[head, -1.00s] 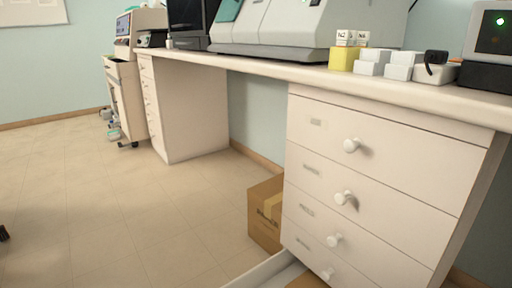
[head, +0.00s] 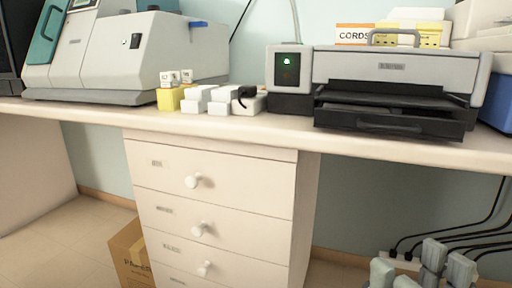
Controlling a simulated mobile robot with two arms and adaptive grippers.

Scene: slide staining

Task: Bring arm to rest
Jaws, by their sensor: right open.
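My right gripper (head: 420,266) shows at the bottom right of the head view, with only its pale grey fingers and dark joints in the frame. The fingers stand apart, open, with nothing seen between them. They are in front of the wall below the bench, lower than the bench top (head: 235,124). The rest of the right arm is cut off by the bottom edge. My left gripper and arm are not in view.
A drawer unit (head: 217,168) with round knobs stands left of the gripper, with a cardboard box (head: 128,252) beside it. A black-and-grey printer-like device (head: 392,80) sits on the bench above. Black cables (head: 462,235) run behind the gripper.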

